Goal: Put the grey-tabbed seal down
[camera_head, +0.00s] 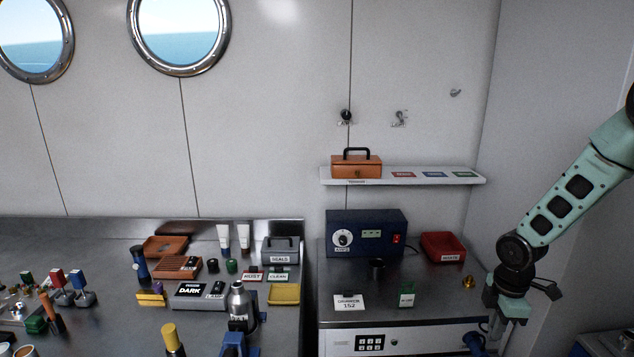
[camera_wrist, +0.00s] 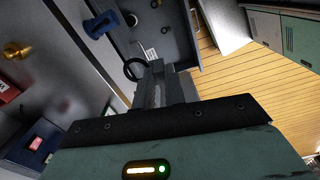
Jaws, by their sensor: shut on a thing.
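In the wrist view a black ring-shaped seal (camera_wrist: 130,72) sticks out to the left of the fingertips of my gripper (camera_wrist: 157,82). The fingers are shut on it. Its tab is hidden or cannot be told apart from the dark fingers. In the head view my gripper (camera_head: 506,308) hangs just right of the right-hand counter's edge, and the seal cannot be made out there. In the wrist view an open drawer or bin (camera_wrist: 178,48) with small dark items and a white label lies below and beyond the fingertips.
The left counter is crowded with a SEALS box (camera_head: 280,250), bottles and trays.

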